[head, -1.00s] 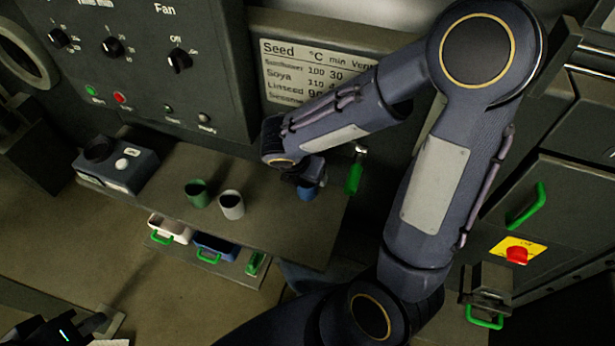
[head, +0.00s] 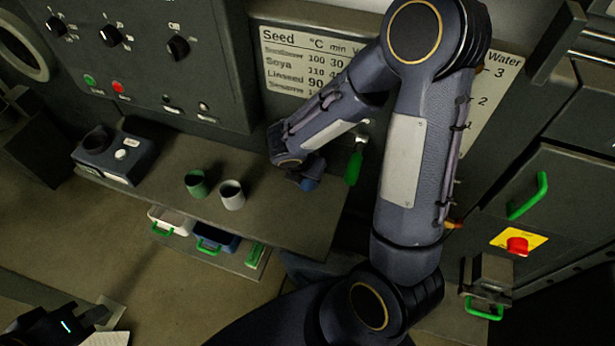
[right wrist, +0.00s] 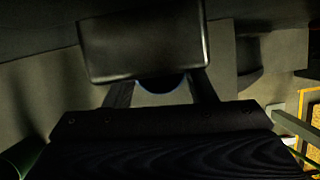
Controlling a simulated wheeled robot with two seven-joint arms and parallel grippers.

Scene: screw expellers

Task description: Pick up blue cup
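The blue cup (head: 310,184) is at the right part of the shelf in the head view, mostly hidden under my right gripper. My right gripper (head: 303,175) comes down over it from above. In the right wrist view, the cup's curved rim (right wrist: 160,86) shows between the two dark fingers of the right gripper (right wrist: 161,92), partly covered by a dark block. The fingers lie along both sides of the cup; whether they press on it cannot be told. My left gripper (head: 75,325) is at the bottom left corner, dark and cut off, far from the cups.
A green cup (head: 196,184) and a grey cup (head: 231,194) stand left of the blue cup. A blue-grey device (head: 115,158) is at the shelf's left end. A green-handled tool (head: 354,166) hangs close right. Green-handled bins (head: 216,240) sit below the shelf (head: 270,225).

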